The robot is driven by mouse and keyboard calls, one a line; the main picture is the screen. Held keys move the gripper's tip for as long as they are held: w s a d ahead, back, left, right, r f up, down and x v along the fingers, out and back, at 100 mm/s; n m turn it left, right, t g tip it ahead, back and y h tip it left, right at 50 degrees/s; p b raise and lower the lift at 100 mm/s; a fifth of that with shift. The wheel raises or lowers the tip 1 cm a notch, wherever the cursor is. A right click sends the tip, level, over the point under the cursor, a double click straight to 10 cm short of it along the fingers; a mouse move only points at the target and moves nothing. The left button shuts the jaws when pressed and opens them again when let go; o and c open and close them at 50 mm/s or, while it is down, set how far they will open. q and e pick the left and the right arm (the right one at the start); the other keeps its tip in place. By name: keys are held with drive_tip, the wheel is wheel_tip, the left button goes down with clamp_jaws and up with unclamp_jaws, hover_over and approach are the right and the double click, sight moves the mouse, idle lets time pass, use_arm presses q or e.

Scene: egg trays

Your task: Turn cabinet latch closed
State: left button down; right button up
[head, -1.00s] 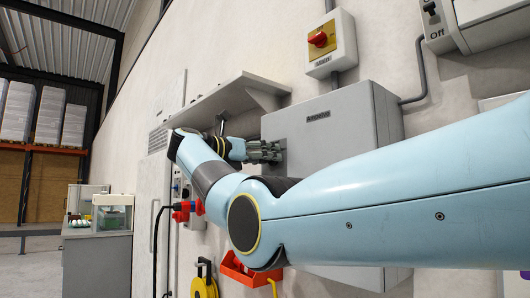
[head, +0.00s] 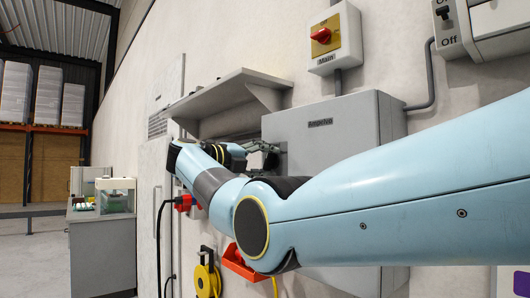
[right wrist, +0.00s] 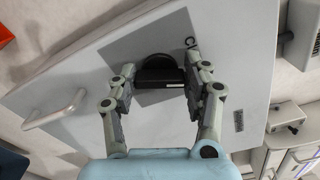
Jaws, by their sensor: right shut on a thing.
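The grey cabinet (head: 350,135) hangs on the wall, its door also filling much of the right wrist view (right wrist: 235,60). The black latch (right wrist: 160,72) sits on the door, a rounded knob with a straight bar. My right gripper (right wrist: 160,86) is shut on the latch, with a finger at each end of the bar. In the head view my right gripper (head: 268,149) is at the cabinet's left side, and the latch is hard to make out there. My left gripper is not in view.
A grey shelf (head: 235,92) juts out just above my right wrist. A red-knobbed switch box (head: 335,38) is above the cabinet. An orange bin (head: 240,264) and a yellow cable reel (head: 207,280) are below. A pale bar handle (right wrist: 55,110) shows in the wrist view.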

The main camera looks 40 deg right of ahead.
drive_tip(key=shift+w+n+p, duration=0.1)
drive_tip(key=shift+n+p, duration=1.3)
drive_tip(key=shift+n, duration=0.8)
drive_tip(key=o, duration=1.2)
drive_tip(key=shift+c, duration=0.2)
drive_tip(key=a, duration=1.2)
drive_tip(key=shift+s, duration=0.45)
